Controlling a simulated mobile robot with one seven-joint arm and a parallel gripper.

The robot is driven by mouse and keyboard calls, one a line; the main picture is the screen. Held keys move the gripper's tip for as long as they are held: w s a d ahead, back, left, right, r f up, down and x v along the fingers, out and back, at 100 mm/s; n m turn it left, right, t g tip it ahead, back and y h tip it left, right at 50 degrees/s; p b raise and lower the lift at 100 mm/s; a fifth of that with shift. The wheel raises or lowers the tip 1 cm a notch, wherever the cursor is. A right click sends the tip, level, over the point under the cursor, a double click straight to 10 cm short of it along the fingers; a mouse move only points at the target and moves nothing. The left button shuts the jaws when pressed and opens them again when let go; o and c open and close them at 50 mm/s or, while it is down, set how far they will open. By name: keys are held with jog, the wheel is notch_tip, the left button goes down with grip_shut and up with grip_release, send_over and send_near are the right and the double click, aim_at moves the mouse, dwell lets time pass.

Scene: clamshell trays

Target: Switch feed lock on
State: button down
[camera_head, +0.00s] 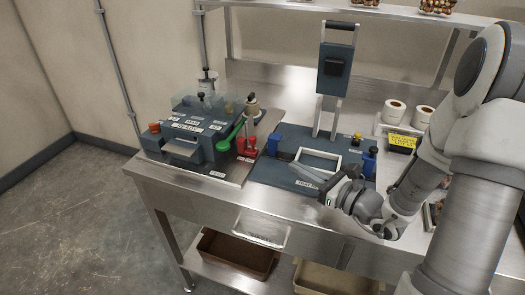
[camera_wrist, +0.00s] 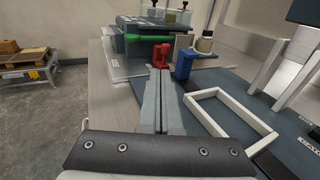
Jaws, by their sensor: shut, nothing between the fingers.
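A blue-grey machine (camera_head: 187,125) with small white labels stands on the left of the steel bench. I cannot tell which control is the feed lock, as the labels are too small to read. A green handle (camera_head: 230,131) and red parts (camera_head: 246,148) are at its right side. The green handle (camera_wrist: 140,38) and a red part (camera_wrist: 161,56) also show in the wrist view, ahead of my fingers. My gripper (camera_head: 303,171) is shut and empty, over the blue mat, right of the machine and apart from it. Its closed fingers (camera_wrist: 160,76) point toward the red part.
A white rectangular frame (camera_head: 333,154) lies on the blue mat (camera_head: 268,173), between two blue posts (camera_head: 273,144) (camera_head: 369,163). A tall blue-grey press (camera_head: 335,70) stands behind. Label rolls (camera_head: 394,109) and a yellow sign (camera_head: 402,141) are at right. Floor is clear at left.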

aim_at(255, 141)
jog(key=shift+w+d+f+m, duration=0.2)
jog(key=shift+d+f+m, duration=0.1)
jog(key=shift+d+f, duration=0.1)
jog(key=shift+a, duration=0.1)
jog(key=b+x, duration=0.1)
jog(key=x, duration=1.3)
jog(key=shift+w+r, duration=0.1)
jog(key=shift+w, duration=0.05)
